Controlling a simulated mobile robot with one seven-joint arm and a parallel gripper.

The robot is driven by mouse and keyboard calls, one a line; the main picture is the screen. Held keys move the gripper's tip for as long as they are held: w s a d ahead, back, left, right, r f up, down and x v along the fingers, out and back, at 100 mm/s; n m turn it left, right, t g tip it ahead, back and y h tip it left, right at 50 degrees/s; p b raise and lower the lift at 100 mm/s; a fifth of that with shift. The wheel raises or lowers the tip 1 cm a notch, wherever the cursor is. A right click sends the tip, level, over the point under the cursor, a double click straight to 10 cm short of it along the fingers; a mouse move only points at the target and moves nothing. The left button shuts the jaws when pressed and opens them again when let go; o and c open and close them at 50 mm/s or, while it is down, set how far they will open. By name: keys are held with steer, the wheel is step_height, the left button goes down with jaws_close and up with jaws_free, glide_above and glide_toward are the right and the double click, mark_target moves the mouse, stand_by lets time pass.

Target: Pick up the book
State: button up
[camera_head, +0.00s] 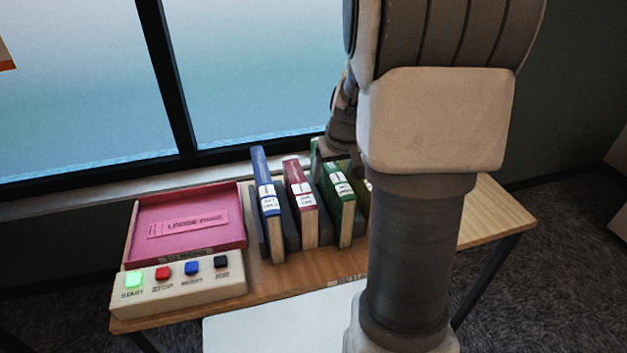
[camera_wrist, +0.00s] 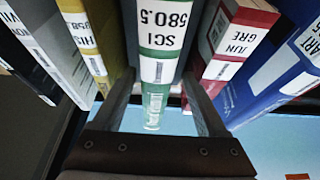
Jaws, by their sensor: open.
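Several upright books stand in a row on the wooden table: a blue book (camera_head: 267,200), a red book (camera_head: 300,205) and a green book (camera_head: 340,203). In the wrist view the green book (camera_wrist: 160,30), labelled "SCI 580.5", is at the centre. My gripper (camera_wrist: 160,88) is open, with one finger on each side of the green book's spine. Whether the fingers touch it cannot be told. The red book (camera_wrist: 235,40) and a yellow book (camera_wrist: 87,40) flank it. In the head view my arm hides the right end of the row, and my gripper is mostly hidden.
Dark dividers stand between the books. A pink tray (camera_head: 141,240) marked "LOOSE PAGE" lies to the left. In front of it is a button panel (camera_head: 180,288) with a lit green button. The wooden table (camera_head: 495,215) is clear at the right. A window is behind.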

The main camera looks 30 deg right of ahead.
steer(key=x, duration=0.4)
steer(key=shift+s+d+f+b, duration=0.15)
steer(key=shift+f+b, duration=0.2)
steer(key=shift+f, duration=0.55)
jaws_close()
steer(key=shift+w+d+r, duration=0.1)
steer(key=shift+w+r, duration=0.05)
steer(key=shift+w, duration=0.1)
stand_by(0.5)
